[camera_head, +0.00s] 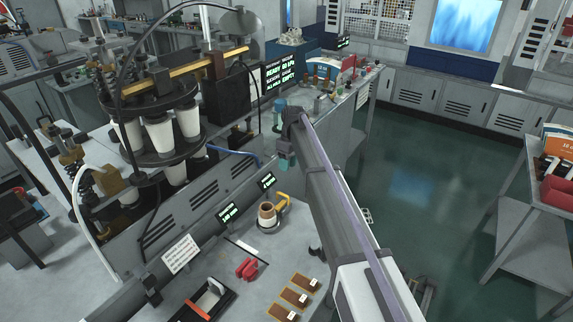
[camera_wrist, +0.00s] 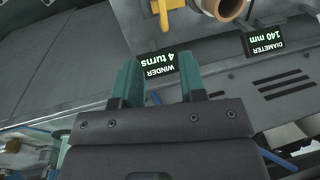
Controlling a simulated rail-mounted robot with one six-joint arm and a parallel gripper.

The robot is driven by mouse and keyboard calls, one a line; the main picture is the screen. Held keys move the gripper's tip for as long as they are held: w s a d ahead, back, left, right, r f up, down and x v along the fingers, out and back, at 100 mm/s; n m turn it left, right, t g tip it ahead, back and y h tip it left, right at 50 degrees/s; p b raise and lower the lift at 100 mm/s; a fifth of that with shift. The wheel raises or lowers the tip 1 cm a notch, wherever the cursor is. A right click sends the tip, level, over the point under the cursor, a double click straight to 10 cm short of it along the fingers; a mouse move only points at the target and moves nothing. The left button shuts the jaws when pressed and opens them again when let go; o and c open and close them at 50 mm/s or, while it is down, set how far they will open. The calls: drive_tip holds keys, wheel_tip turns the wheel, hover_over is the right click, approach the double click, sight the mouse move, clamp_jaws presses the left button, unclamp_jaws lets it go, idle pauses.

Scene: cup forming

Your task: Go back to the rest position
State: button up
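My gripper (camera_head: 286,158) is raised above the bench at the end of my arm, above and beyond the winder in the head view. In the wrist view its two teal fingers (camera_wrist: 160,72) stand apart with nothing between them. The winder holds a brown ring or tube (camera_head: 267,211) with a yellow handle (camera_head: 284,201) beside it. The tube (camera_wrist: 232,8) and handle (camera_wrist: 172,14) also show at the top of the wrist view, clear of the fingers.
A winder display (camera_wrist: 160,62) reads 4 turns; another display (camera_wrist: 266,40) reads diameter 140 mm. A red part (camera_head: 246,268), brown pieces (camera_head: 294,297) and a black tray (camera_head: 222,307) lie on the near bench. A carousel of white cups (camera_head: 160,132) stands left. Green floor (camera_head: 420,190) is open at right.

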drive_tip(key=shift+f, duration=0.15)
drive_tip(key=s+d+m, duration=0.3)
drive_tip(key=s+d, duration=0.1)
drive_tip(key=s, duration=0.8)
drive_tip(key=s+d+f+m+t+b, duration=0.1)
drive_tip(key=s+d+m, duration=0.3)
drive_tip(key=s, duration=0.9)
drive_tip(key=s+d+m+h, duration=0.1)
drive_tip(key=s+d+m, duration=0.3)
drive_tip(key=s, duration=0.9)
drive_tip(key=shift+d+f+t, duration=0.2)
drive_tip(key=shift+d+t, duration=0.2)
drive_tip(key=shift+d, duration=0.55)
